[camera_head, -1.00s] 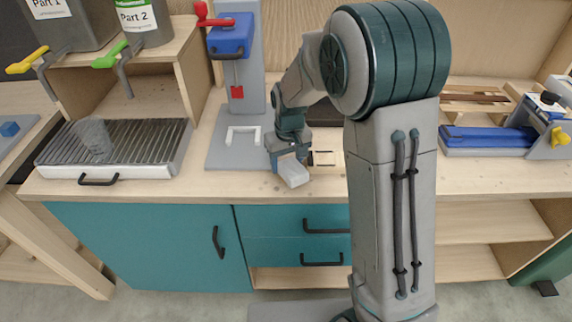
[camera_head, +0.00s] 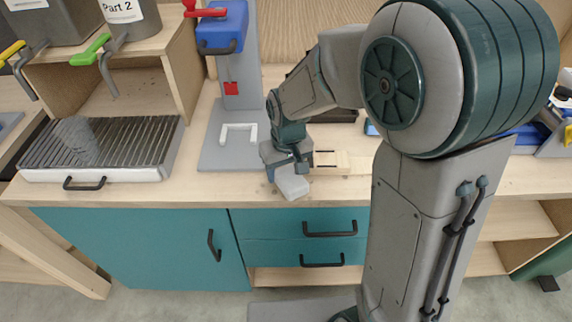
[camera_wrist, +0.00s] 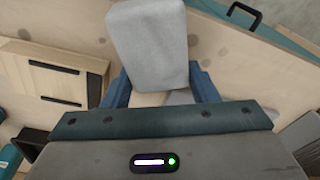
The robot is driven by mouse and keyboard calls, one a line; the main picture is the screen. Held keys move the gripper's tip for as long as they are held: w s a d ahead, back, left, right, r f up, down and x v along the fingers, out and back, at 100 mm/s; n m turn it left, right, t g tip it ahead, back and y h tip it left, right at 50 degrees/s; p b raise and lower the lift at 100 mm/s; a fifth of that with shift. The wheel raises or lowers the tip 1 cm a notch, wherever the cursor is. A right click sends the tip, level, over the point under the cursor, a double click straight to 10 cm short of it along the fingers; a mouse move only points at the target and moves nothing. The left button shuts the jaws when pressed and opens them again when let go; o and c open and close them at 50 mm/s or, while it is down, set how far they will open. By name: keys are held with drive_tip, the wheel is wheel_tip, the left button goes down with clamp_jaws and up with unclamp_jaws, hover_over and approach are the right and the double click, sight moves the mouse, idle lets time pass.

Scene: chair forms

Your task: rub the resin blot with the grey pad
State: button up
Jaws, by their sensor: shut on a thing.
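The grey pad (camera_head: 292,187) is a pale, rounded block at the front edge of the wooden worktop. It fills the upper middle of the wrist view (camera_wrist: 150,45). My gripper (camera_head: 286,165) is shut on it, with blue fingers on both sides of the pad in the wrist view (camera_wrist: 160,88). I cannot tell whether the pad touches the wood. I cannot make out the resin blot; several faint brownish spots on the wood look like knots, and the pad and gripper hide the wood behind them.
A small wooden piece with dark strips (camera_wrist: 55,78) lies beside my gripper. A grey press stand (camera_head: 225,155) and a ribbed tray (camera_head: 100,148) are to the left. Teal drawers with black handles (camera_head: 330,230) are below the front edge. My arm hides the worktop's right part.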

sight(285, 170)
drive_tip(key=shift+r+p, duration=2.2)
drive_tip(key=shift+r, duration=0.75)
drive_tip(key=shift+r+p, duration=1.1)
drive_tip(key=shift+r, duration=0.45)
drive_tip(key=shift+f, duration=0.1)
